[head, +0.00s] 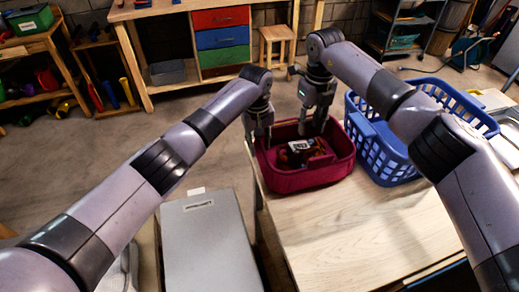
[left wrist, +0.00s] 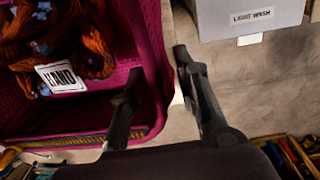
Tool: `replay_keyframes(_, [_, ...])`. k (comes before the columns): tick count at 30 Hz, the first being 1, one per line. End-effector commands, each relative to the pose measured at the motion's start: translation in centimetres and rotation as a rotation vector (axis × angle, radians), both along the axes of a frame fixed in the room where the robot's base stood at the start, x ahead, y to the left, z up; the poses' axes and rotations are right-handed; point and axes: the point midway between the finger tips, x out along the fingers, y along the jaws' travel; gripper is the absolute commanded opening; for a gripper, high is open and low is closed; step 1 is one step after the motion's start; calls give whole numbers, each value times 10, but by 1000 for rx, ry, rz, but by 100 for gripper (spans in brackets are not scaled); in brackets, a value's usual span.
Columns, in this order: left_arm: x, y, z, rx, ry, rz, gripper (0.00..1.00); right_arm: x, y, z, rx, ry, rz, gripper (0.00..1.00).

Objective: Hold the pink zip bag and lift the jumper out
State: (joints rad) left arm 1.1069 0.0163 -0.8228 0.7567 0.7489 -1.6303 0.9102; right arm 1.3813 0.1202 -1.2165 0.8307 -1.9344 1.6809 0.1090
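The pink zip bag (head: 318,178) is an open magenta bag on the wooden table. The jumper (head: 320,160), rust-orange with bluish patches, lies bunched inside it with a white "HAND" tag; it also shows in the left wrist view (left wrist: 95,50). My left gripper (head: 258,135) is at the bag's left wall. In the left wrist view its fingers (left wrist: 158,75) are apart, one on the inner side and one on the outer side of the bag's rim (left wrist: 155,60). My right gripper (head: 314,124) points down at the bag's far side, fingers apart, with nothing visible between them.
A blue laundry basket (head: 385,155) stands close to the right of the bag. A grey box (head: 205,240) labelled "LIGHT WASH" is at the table's left. The wooden table top (head: 365,235) in front of the bag is clear. A workbench with coloured drawers (head: 222,40) stands behind.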

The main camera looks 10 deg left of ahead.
Motion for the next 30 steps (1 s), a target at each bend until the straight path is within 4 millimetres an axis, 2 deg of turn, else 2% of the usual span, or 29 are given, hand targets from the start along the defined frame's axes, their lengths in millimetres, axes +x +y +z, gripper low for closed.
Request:
replay_keyframes(3, [0,-1,-16,1,2,0,29,0,0,0,0,0,0,33])
replay_keyframes(6, [0,-1,-24,1,1,1,29,0,0,0,0,0,0,33])
replay_keyframes(17, [1,-1,-28,0,0,0,29,0,0,0,0,0,0,33])
replay_keyframes(30, [1,-1,-28,0,-1,0,0,0,0,0,0,0,0,33])
